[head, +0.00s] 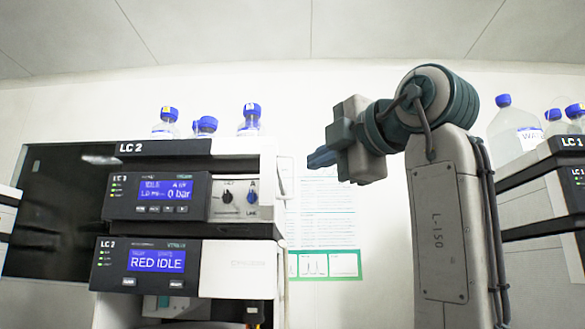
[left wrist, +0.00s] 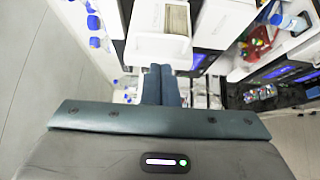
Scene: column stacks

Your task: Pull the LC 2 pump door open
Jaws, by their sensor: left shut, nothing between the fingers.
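The LC 2 stack (head: 165,147) stands at left in the head view. Its upper module, the pump (head: 152,195), has a blue display reading IDLE and 0 bar. Two dark knobs (head: 240,197) are exposed beside the display. A narrow white panel with a thin handle (head: 284,178) stands at the right edge of this bay; it looks like the pump door seen nearly edge-on, swung out, though its angle is hard to tell. My left gripper (head: 311,159) is shut and empty, pointing left, just right of the panel and apart from it. Its shut fingers show in the left wrist view (left wrist: 160,70).
Blue-capped bottles (head: 250,119) stand on top. The LC 1 stack (head: 545,170) is at far right. A green-edged poster (head: 325,215) hangs on the wall behind.

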